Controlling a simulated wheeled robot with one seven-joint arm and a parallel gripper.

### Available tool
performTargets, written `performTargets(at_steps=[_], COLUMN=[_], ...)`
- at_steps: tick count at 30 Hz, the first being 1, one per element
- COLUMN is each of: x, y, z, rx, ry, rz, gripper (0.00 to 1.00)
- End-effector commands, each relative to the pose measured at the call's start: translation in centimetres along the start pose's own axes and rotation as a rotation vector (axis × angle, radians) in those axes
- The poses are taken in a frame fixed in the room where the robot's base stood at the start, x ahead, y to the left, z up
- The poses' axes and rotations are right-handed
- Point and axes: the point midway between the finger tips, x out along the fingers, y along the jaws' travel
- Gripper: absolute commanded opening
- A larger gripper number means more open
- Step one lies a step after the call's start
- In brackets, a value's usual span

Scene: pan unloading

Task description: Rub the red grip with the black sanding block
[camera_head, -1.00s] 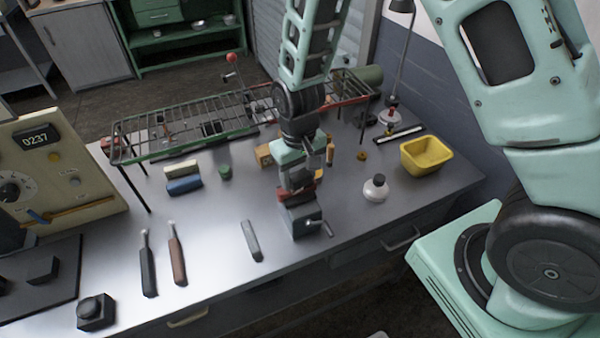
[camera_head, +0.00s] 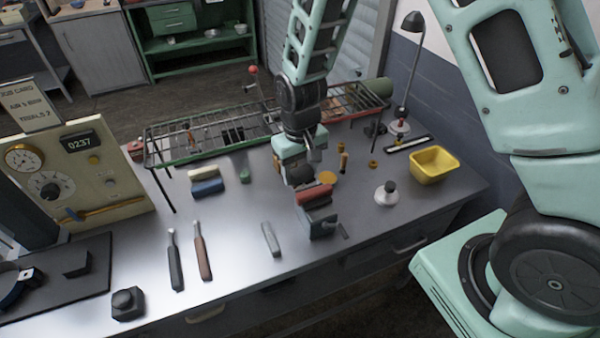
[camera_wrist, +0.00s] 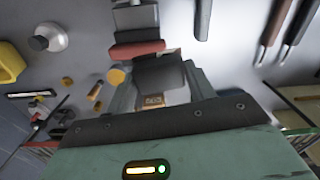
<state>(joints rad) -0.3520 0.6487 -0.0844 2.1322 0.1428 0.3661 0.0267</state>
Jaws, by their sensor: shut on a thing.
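The red grip (camera_head: 315,194) lies level in the jaws of a grey vise (camera_head: 318,224) near the bench's front edge. It also shows in the wrist view (camera_wrist: 138,48), with the vise beyond it. My gripper (camera_head: 302,176) is just behind and above the grip, pointing down. It is shut on the black sanding block (camera_wrist: 160,74), which shows between the fingers in the wrist view. The block's edge appears close beside the red grip; I cannot tell whether they touch. In the head view the block is mostly hidden.
A wire rack (camera_head: 215,138) stands behind my gripper. A white-based round-knobbed tool (camera_head: 386,194) and a yellow bin (camera_head: 434,165) are to the right. A grey bar (camera_head: 271,239) and two handled tools (camera_head: 202,250) lie left, with clear bench between.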

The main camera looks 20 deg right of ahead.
Motion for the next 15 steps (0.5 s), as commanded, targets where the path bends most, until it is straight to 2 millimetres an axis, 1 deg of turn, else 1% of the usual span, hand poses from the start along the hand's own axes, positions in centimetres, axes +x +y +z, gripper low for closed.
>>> performTargets(at_steps=[1,6,10,15], x=[-0.9,-2.4,-2.9,-2.9], y=[0.1,0.3,0.4,0.5], z=[-0.1,-0.4,-0.6,-0.6], rx=[0.000,0.001,0.000,0.000], ry=[0.001,0.001,0.000,0.000], rz=[0.000,0.000,0.000,0.000], gripper=[0.33,0.33,0.33,0.33])
